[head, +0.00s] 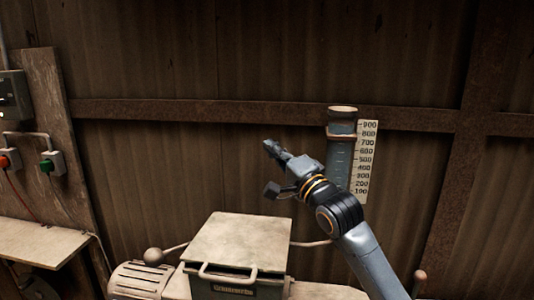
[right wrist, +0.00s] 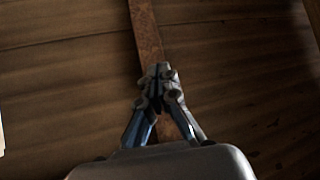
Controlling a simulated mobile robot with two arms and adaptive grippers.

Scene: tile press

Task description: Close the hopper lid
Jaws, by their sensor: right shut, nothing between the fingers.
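The hopper lid (head: 240,242) is a pale, worn square plate at the lower middle of the head view. It lies flat over the dark hopper box (head: 235,290), which has a nameplate on its front; the lid looks down. A pale bar handle (head: 228,274) is at its front edge. My right gripper (head: 270,146) is above and behind the lid, clear of it, pointing up and left. It is shut and empty, and its closed fingers also show in the right wrist view (right wrist: 160,75). My left gripper is out of view.
A gauge tube (head: 342,150) with a number scale (head: 367,160) stands behind my right arm. A ribbed motor (head: 138,280) and a ball-ended lever (head: 153,256) are left of the hopper. Red and green buttons (head: 46,164) are on the left post. Air above the lid is free.

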